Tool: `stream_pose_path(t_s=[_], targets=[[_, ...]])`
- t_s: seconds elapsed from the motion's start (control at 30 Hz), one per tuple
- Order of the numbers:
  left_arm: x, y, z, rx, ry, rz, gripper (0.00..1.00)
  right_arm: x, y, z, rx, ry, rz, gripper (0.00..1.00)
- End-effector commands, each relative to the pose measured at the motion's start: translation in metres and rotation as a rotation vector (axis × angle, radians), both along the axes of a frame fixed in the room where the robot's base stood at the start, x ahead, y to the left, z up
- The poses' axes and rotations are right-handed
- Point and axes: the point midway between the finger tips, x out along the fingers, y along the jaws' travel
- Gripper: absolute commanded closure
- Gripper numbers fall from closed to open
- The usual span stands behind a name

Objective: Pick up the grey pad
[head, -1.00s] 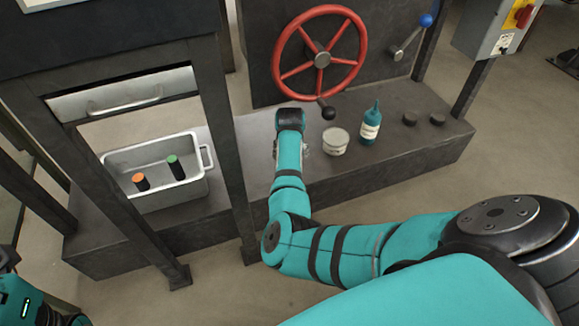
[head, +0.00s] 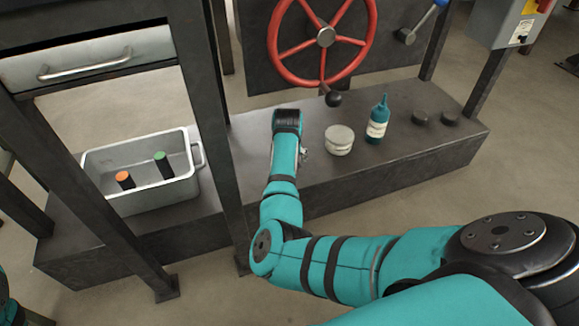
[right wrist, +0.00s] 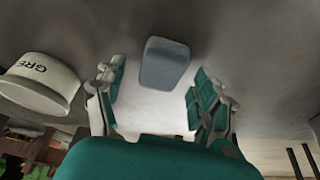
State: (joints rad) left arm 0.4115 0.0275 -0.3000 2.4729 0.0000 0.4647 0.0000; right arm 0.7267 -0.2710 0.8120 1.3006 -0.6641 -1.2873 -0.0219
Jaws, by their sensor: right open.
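The grey pad (right wrist: 165,62) is a small rounded block on the dark bench top in the right wrist view. My right gripper (right wrist: 158,84) is open, with one finger to each side of the picture and the pad between and just beyond the fingertips. Nothing is held. In the head view my right arm reaches down to the bench; it hides the pad and most of the gripper, of which only a sliver (head: 304,153) shows. My left gripper is out of view.
A white tub (head: 339,140) stands close right of my right gripper; in the right wrist view the tub (right wrist: 42,85) is at left. Beyond are a teal bottle (head: 377,122) and two dark pucks. A red handwheel (head: 325,38) rises behind; a grey bin (head: 143,148) stands left, past a post.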

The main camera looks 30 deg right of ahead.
Motion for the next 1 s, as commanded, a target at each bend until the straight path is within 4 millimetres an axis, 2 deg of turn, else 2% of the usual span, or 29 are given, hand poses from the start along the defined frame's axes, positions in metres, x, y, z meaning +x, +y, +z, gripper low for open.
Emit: stream_pose_path(t_s=[0.33, 0.67, 1.0], targets=[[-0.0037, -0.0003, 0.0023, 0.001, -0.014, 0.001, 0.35, 0.0002, 0.0002, -0.0019, 0.000, 0.000, 0.000, 0.30], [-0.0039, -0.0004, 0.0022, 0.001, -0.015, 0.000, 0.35, 0.0002, 0.0002, -0.0022, 0.000, 0.000, 0.000, 0.73], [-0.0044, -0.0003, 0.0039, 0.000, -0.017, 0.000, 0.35, 0.0001, 0.0001, -0.0009, 0.000, 0.000, 0.000, 0.73]])
